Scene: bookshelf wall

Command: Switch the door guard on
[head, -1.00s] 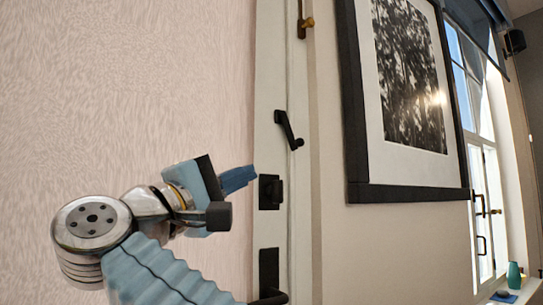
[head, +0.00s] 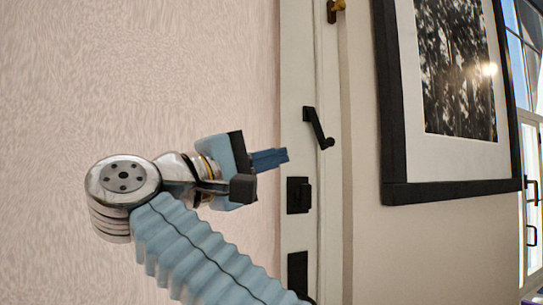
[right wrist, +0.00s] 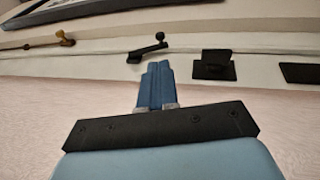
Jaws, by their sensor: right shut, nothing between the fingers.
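The door guard (head: 318,128) is a black swing-arm piece with a knobbed end on the white door edge and frame. It tilts down to the right in the head view. In the right wrist view the door guard (right wrist: 148,48) lies just beyond my fingertips, its knob at the upper right. My right gripper (head: 285,156) has blue fingers that are shut and empty. It is left of and a little below the door guard in the head view. In the right wrist view the closed fingers (right wrist: 155,68) point toward the guard with an apparent small gap. My left gripper is not in view.
A black square lock plate with a turn knob (head: 298,195) sits below the guard, and another black plate (head: 297,273) lower down. A brass fitting (head: 337,8) is above. A framed picture (head: 440,192) hangs right of the door. The pale pink panel (head: 140,70) is bare.

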